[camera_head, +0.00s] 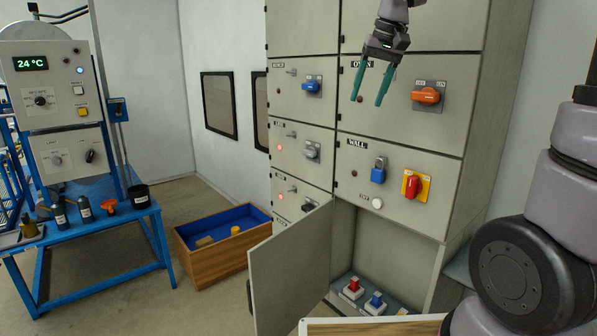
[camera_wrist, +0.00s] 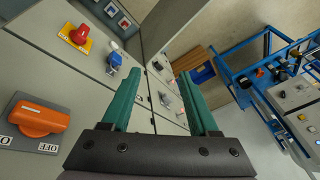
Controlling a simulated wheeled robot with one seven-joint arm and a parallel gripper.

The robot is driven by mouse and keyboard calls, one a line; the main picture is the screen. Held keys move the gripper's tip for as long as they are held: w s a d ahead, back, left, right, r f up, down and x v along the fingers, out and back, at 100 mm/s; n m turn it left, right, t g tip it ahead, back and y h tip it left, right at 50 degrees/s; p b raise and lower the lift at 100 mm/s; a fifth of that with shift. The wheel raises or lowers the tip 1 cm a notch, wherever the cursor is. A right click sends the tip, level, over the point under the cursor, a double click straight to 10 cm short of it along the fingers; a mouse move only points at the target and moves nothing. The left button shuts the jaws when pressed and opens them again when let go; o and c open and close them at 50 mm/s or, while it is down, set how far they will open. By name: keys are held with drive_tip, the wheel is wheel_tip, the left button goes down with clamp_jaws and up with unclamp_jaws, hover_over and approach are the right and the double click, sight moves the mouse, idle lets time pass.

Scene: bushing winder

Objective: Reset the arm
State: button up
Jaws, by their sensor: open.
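My gripper (camera_head: 371,82) hangs at the top of the head view, in front of the upper right panel of a grey control cabinet (camera_head: 400,222). Its two green fingers are apart with nothing between them. In the wrist view my gripper (camera_wrist: 162,100) is also open and empty, with the cabinet behind it. An orange rotary switch (camera_head: 426,96) is to its right in the head view, apart from the fingers. The orange switch also shows at the left of the wrist view (camera_wrist: 38,118).
The lower cabinet door (camera_head: 290,275) stands open, with red and blue switches (camera_head: 353,285) inside. A wooden bin (camera_head: 215,266) and blue bench (camera_head: 90,240) with a control unit stand left.

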drive_tip(key=s+d+f+m+t, duration=0.1)
drive_tip(key=s+d, duration=0.3)
drive_tip(key=s, duration=0.4)
drive_tip(key=s+d+m+t, duration=0.2)
drive_tip(key=s+d, duration=0.2)
drive_tip(key=s, duration=0.5)
drive_tip(key=shift+s+d+f+m+t, duration=0.2)
drive_tip(key=shift+d+f+m+t, duration=0.05)
drive_tip(key=shift+f+m+t, duration=0.15)
drive_tip(key=shift+c, duration=0.9)
